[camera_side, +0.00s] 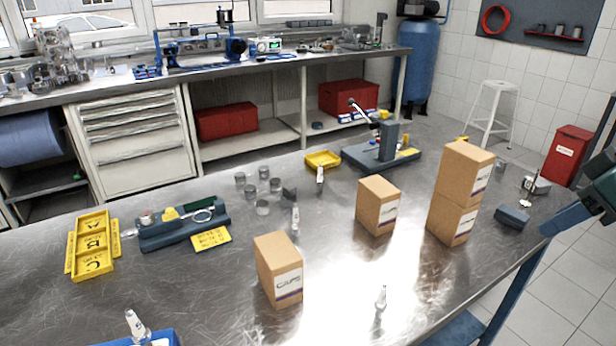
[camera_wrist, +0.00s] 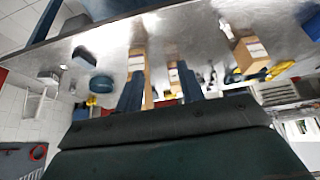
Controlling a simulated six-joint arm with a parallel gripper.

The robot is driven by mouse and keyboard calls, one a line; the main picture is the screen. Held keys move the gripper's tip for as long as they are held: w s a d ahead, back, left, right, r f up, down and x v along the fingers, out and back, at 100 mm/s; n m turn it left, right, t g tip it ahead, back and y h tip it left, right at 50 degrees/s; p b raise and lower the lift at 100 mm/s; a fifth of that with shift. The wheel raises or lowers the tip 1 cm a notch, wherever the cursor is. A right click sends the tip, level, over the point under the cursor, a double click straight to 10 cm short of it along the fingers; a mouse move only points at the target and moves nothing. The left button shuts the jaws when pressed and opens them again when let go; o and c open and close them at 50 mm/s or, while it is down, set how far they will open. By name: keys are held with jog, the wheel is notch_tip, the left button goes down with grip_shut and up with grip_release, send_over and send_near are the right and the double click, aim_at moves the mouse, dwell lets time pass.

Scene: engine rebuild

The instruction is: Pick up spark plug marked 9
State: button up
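Several white-topped spark plugs stand on the steel bench in the side view. One is at the front right of centre (camera_side: 381,298), one in the middle (camera_side: 295,219), and one near the yellow tray (camera_side: 320,174). Another white plug-like piece (camera_side: 135,323) shows at the blue holder on the bottom edge. I cannot read a 9 on any of them. My gripper is at the right edge of the side view, beyond the bench edge and apart from the plugs. In the wrist view its two blue fingers (camera_wrist: 160,90) stand apart with nothing held between them.
Cardboard boxes stand on the bench: one at front (camera_side: 279,270), one at centre (camera_side: 377,205), and a stack of two (camera_side: 459,193) on the right. A yellow lettered tray (camera_side: 92,246), a blue fixture (camera_side: 180,226) and a lever press (camera_side: 385,145) also stand there.

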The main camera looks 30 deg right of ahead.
jog(key=n+t+y, duration=0.5)
jog(key=n+y, duration=0.3)
jog(key=y, duration=0.1)
send_over(296, 220)
jog(key=s+d, duration=0.3)
jog(key=d, duration=0.1)
notch_tip(296, 220, down, 8)
jog(key=shift+s+a, duration=0.1)
jog(key=shift+a, duration=0.05)
jog(key=shift+f, duration=0.2)
notch_tip(296, 220, down, 7)
jog(key=shift+f, duration=0.2)
jog(key=shift+a+f, duration=0.1)
jog(key=shift+f, duration=0.15)
jog(key=shift+w+a+f, duration=0.15)
jog(key=shift+w+a, duration=0.1)
jog(key=shift+w, duration=0.2)
